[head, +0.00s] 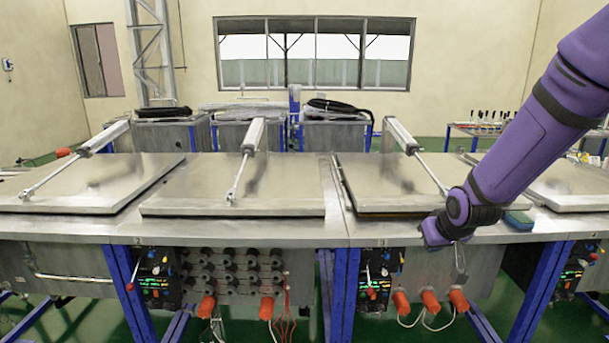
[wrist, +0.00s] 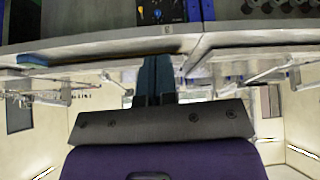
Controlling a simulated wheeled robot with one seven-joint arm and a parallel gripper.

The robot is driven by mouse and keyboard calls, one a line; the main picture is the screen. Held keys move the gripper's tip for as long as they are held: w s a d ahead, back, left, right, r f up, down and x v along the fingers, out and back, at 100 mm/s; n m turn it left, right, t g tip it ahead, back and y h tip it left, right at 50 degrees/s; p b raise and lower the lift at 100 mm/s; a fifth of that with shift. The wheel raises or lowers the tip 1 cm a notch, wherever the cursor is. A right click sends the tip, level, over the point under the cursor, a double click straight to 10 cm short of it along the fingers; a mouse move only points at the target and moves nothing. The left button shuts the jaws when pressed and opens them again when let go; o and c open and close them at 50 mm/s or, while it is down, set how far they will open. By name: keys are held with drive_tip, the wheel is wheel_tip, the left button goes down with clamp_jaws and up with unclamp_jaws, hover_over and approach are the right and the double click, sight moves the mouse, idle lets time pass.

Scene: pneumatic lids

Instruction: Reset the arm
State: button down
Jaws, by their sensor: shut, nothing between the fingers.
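My purple arm reaches in from the upper right in the head view, with my gripper's body low in front of the bench edge at station 3. In the wrist view, which looks upside down, my gripper (wrist: 155,68) has its two dark blue fingers together, with nothing between them. The metal lid of station 3 (head: 392,181) lies flat or nearly so, with a dark brown strip along its front edge. Its pneumatic cylinder (head: 401,135) slants down to it; my arm hides part of the lid's right front.
More flat lids lie at left (head: 92,180), centre-left (head: 237,185) and right (head: 570,182). A green-blue block (head: 519,220) sits on the bench beside my wrist. A control panel (head: 376,274) and orange plugs (head: 430,301) are on the bench front below. Blue legs stand beneath.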

drive_tip(key=s+f+v, duration=0.1)
drive_tip(key=v, duration=0.8)
drive_tip(key=s+a+f+v, duration=0.1)
drive_tip(key=s+v, duration=0.1)
drive_tip(key=v, duration=0.8)
drive_tip(key=s+r, duration=0.2)
drive_tip(key=s, duration=0.6)
drive_tip(key=s+d+r+m+g, duration=0.1)
drive_tip(key=s+r, duration=0.2)
drive_tip(key=s, duration=0.5)
drive_tip(key=shift+r+g, duration=0.3)
drive_tip(key=shift+w, duration=0.1)
